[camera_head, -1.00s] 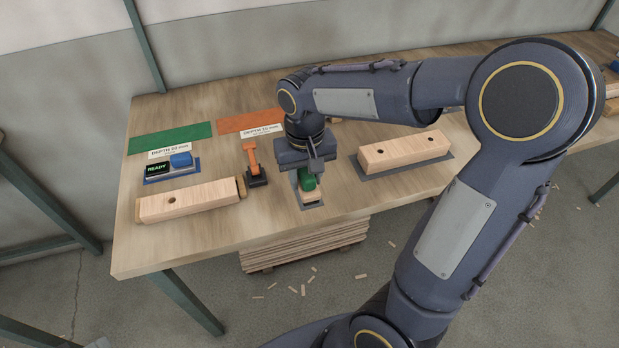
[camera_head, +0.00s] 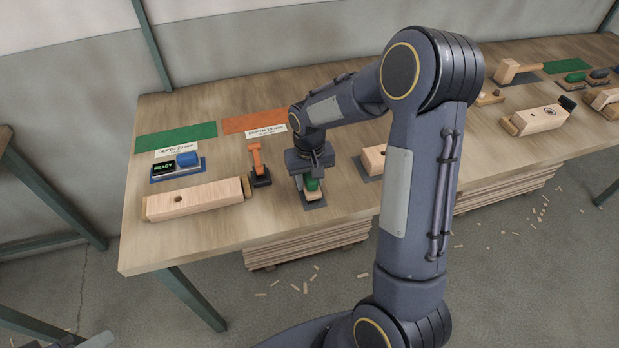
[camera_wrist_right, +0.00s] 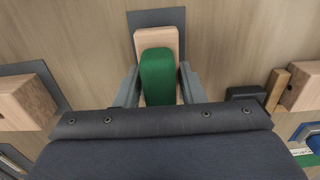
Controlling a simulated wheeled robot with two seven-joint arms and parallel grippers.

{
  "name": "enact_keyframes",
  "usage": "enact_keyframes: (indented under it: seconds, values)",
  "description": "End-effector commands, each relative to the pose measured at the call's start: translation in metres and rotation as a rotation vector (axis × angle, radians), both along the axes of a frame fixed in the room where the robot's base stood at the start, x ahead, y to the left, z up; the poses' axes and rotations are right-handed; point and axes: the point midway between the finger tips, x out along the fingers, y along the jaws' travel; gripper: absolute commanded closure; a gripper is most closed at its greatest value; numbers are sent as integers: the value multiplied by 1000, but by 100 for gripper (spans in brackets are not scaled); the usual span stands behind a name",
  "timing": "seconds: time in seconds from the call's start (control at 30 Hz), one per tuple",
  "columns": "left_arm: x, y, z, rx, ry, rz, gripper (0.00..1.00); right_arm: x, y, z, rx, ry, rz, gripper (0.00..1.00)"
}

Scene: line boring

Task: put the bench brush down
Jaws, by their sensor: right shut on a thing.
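The bench brush (camera_head: 312,187) has a green grip and a pale wooden body. My right gripper (camera_head: 311,176) points down at it, and its fingers (camera_wrist_right: 159,88) are shut on the green grip (camera_wrist_right: 158,70), one on each side. The wooden body (camera_wrist_right: 157,38) shows past the grip in the right wrist view. The brush is at a small grey mat (camera_head: 316,206), which also shows in that view (camera_wrist_right: 155,17). I cannot tell whether the brush touches the mat. The bristles are hidden.
An orange-handled tool (camera_head: 257,168) stands close left of the brush. A bored wooden block (camera_head: 195,199) lies farther left, below a display unit (camera_head: 177,167). Another block (camera_head: 373,160) is right, partly behind my arm. Green (camera_head: 176,136) and orange (camera_head: 253,121) mats lie behind.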

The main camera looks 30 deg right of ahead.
Motion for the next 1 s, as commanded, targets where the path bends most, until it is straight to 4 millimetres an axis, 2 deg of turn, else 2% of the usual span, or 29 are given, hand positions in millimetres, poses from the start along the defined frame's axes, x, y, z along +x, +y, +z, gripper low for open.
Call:
enact_keyframes:
  seconds: [0.23, 0.27, 0.4, 0.67, 0.8, 0.87, 1.0]
  values:
    - [0, 0, -5, 0, 0, 0, 64, 0, 0, -5, 0, 0, 0, 92]
    - [0, 0, -3, 0, 0, 0, 64, 0, 0, -3, 0, 0, 0, 60]
    - [0, 0, -3, 0, 0, 0, 64, 0, 0, -3, 0, 1, 0, 43]
    - [0, 0, -2, 0, 0, 0, 64, 0, 0, -2, 0, 1, 0, 43]
    - [0, 0, 0, 0, 0, 0, 64, 0, 0, 6, 0, -2, 0, 43]
    - [0, 0, -1, 0, 0, 0, 64, 1, 0, 15, 0, -3, 0, 43]
    - [0, 0, -3, 0, 0, 0, 64, 1, 0, 44, 0, -6, 0, 43]
